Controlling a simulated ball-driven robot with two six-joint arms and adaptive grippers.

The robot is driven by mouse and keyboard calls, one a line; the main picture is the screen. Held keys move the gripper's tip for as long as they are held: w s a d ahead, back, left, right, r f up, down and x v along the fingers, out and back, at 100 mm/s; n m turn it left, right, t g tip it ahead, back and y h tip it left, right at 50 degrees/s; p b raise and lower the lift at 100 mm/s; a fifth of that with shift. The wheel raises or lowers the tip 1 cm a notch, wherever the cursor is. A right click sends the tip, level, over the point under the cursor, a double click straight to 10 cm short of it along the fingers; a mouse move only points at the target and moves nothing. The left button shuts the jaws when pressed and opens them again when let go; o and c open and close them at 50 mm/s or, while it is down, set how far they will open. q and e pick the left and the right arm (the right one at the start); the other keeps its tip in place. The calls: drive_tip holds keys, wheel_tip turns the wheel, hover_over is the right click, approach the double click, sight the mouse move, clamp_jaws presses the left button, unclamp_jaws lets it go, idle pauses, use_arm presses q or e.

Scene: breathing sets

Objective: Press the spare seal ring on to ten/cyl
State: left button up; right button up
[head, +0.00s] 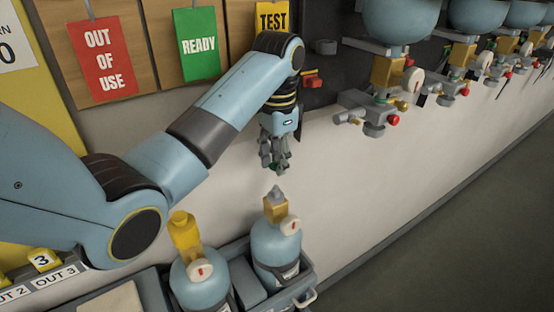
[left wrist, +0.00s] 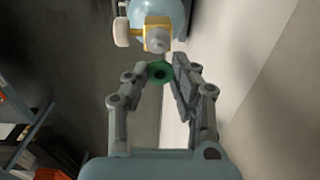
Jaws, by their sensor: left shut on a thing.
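My left gripper (head: 276,165) points down above the right cylinder (head: 277,245) in the crate. In the left wrist view the gripper (left wrist: 162,72) is shut on a green seal ring (left wrist: 151,73), held flat between the fingertips. In the head view the ring is mostly hidden by the fingers. The right cylinder has a brass valve (head: 275,210) with a grey tip and a white gauge. The ring is apart from this valve, which also shows in the left wrist view (left wrist: 157,38). I cannot read the cylinder labels. My right gripper is not in view.
A second cylinder (head: 198,285) with a yellow cap (head: 184,232) stands to the left in the grey crate (head: 307,272). OUT OF USE (head: 103,60), READY (head: 198,45) and TEST (head: 272,20) tags hang behind. Breathing sets (head: 390,70) line the wall at right. The floor at lower right is clear.

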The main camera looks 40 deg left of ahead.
sight(276, 186)
use_arm(q)
drive_tip(key=shift+s+f, duration=0.1)
drive_tip(key=shift+f, duration=0.05)
drive_tip(key=shift+f+b, duration=0.45)
drive_tip(key=shift+f, duration=2.3)
drive_tip(key=o, duration=0.7)
drive_tip(key=shift+o, duration=0.2)
